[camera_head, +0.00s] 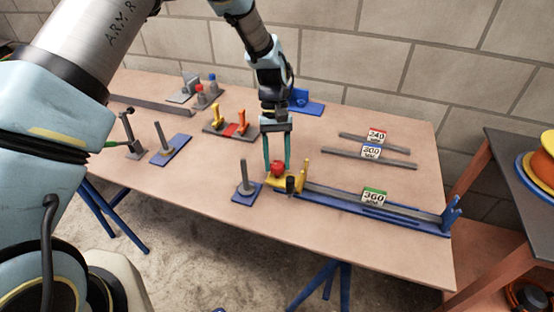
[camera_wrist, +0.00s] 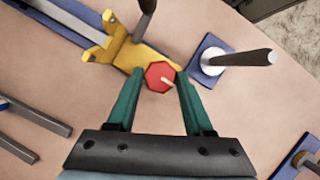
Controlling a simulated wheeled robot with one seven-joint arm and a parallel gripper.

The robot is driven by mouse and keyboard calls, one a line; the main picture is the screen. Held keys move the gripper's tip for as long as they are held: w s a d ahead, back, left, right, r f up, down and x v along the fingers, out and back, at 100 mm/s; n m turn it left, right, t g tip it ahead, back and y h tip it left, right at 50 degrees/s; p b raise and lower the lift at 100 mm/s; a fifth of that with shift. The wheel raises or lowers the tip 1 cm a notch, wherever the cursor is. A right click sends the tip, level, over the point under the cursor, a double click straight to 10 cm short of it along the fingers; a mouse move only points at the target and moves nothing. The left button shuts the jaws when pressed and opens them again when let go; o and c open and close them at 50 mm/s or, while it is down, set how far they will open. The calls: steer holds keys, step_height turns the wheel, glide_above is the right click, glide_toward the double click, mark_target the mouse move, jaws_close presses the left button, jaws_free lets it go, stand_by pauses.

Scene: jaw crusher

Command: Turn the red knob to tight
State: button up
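The red knob (camera_head: 277,168) sits at the left end of a yellow bracket (camera_head: 301,181) on a long blue fixture on the table. In the wrist view the red knob (camera_wrist: 160,76) is a red polygon with a pale line on its face, pointing to the lower right. My gripper (camera_head: 277,165) reaches down over the knob. In the wrist view its two green fingers (camera_wrist: 155,88) are spread apart, one on each side of the knob's near part. The fingertips look close to the knob's sides; I cannot tell whether they touch it.
A grey post on a blue plate (camera_head: 247,193) stands just left of the knob. A black handle (camera_head: 290,185) rises from the yellow bracket. A long bar with a green 360 tag (camera_head: 374,197) lies right.

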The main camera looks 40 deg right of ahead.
steer(key=o, duration=0.5)
steer(key=b+v, duration=0.2)
steer(key=v, duration=0.8)
steer(key=shift+d+r+b, duration=0.1)
steer(key=shift+r+b, duration=0.3)
